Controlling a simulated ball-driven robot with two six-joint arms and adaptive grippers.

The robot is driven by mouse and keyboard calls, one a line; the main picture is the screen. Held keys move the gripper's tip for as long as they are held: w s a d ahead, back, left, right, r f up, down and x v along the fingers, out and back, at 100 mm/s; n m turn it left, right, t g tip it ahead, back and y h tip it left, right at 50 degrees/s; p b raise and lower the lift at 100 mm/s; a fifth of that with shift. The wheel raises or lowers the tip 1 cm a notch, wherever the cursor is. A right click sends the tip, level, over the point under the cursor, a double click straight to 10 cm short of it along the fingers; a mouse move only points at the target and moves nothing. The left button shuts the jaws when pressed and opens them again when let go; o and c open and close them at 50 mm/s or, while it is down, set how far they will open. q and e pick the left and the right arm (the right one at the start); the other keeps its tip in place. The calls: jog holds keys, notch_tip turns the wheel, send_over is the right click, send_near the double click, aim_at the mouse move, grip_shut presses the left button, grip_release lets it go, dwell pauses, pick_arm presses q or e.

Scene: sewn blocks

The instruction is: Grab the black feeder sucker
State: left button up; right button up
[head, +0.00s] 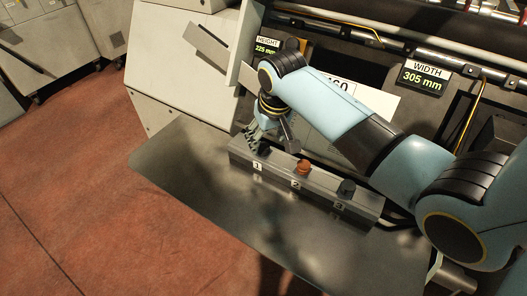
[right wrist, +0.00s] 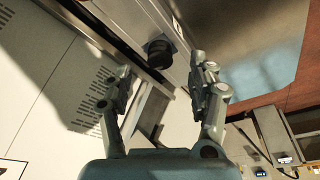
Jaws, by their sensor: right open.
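A grey holder bar (head: 318,191) has places marked 1, 2 and 3. A dark, black-looking sucker (head: 263,153) stands at place 1, partly behind my gripper. An orange-brown sucker (head: 304,167) stands at place 2, and another dark grey or black one (head: 346,187) at place 3. My right gripper (head: 268,143) is open over place 1, its fingers on either side of the sucker there. In the right wrist view, a round black sucker (right wrist: 160,52) lies ahead between the open, empty fingers (right wrist: 166,75). My left gripper is not in view.
The holder bar stands on a grey metal plate (head: 190,165) with free room in front. Behind it is a machine with a height sign (head: 280,47) and a width sign (head: 425,78). A white panel (head: 180,60) stands at the left, over the red floor (head: 70,180).

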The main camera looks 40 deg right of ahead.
aim_at(264, 146)
jog(key=x, duration=0.3)
jog(key=b+x, duration=0.1)
jog(key=shift+w+f, duration=0.2)
jog(key=shift+w, duration=0.15)
jog(key=shift+c, duration=1.4)
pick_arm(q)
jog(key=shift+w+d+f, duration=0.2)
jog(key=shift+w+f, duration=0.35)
pick_arm(e)
grip_shut()
